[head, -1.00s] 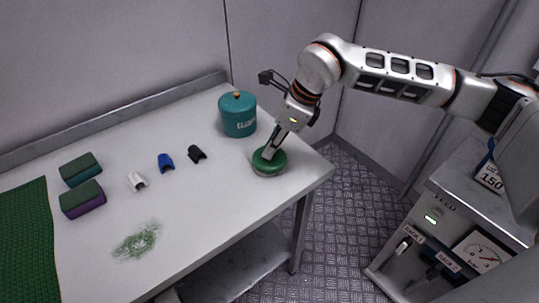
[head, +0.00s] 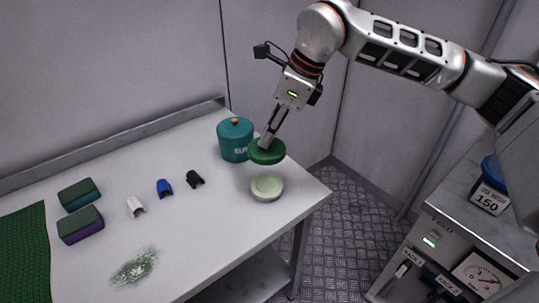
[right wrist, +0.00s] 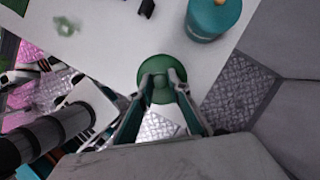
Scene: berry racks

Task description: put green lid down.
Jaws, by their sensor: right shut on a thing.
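The green lid (head: 267,152) is round with a knob, and my right gripper (head: 268,140) is shut on it. It is held above the table, apart from the pale round dish (head: 267,187) that stands open below it near the table's right end. In the right wrist view the lid (right wrist: 152,72) shows between the fingers of my right gripper (right wrist: 160,92), its knob between the tips. The dish is hidden in that view. My left gripper is not in view.
A teal canister (head: 235,140) stands behind the lid. Black (head: 195,179), blue (head: 164,188) and white (head: 135,207) small pieces, two sponges (head: 80,225), a green mat (head: 25,245) and a green smear (head: 135,267) lie leftward. The table (head: 215,235) is clear at the front.

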